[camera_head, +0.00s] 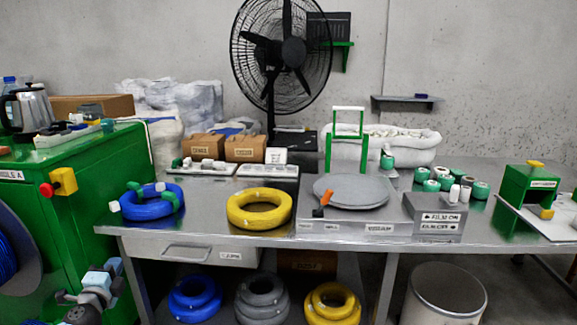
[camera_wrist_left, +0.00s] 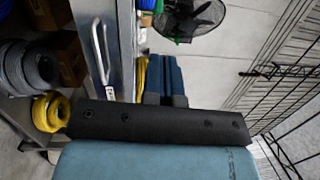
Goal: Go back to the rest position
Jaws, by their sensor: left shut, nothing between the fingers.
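My left gripper (camera_head: 108,270) shows low at the left in the head view, in front of the workbench and beside the green cabinet. In the left wrist view its blue fingers (camera_wrist_left: 165,72) are together beyond the black bar, with nothing between them. My right gripper is in neither view. A blue cable coil (camera_head: 148,208) with green and white clips lies on the left of the workbench (camera_head: 240,240), apart from my left gripper. A yellow coil (camera_head: 259,209) lies to its right.
The green cabinet (camera_head: 110,195) stands close on the left. Blue (camera_head: 195,298), grey and yellow coils lie on the lower shelf. A drawer handle (camera_head: 186,252) juts from the bench front. A round bin (camera_head: 443,300) stands at the lower right. A wire mesh (camera_wrist_left: 285,80) is on the right in the wrist view.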

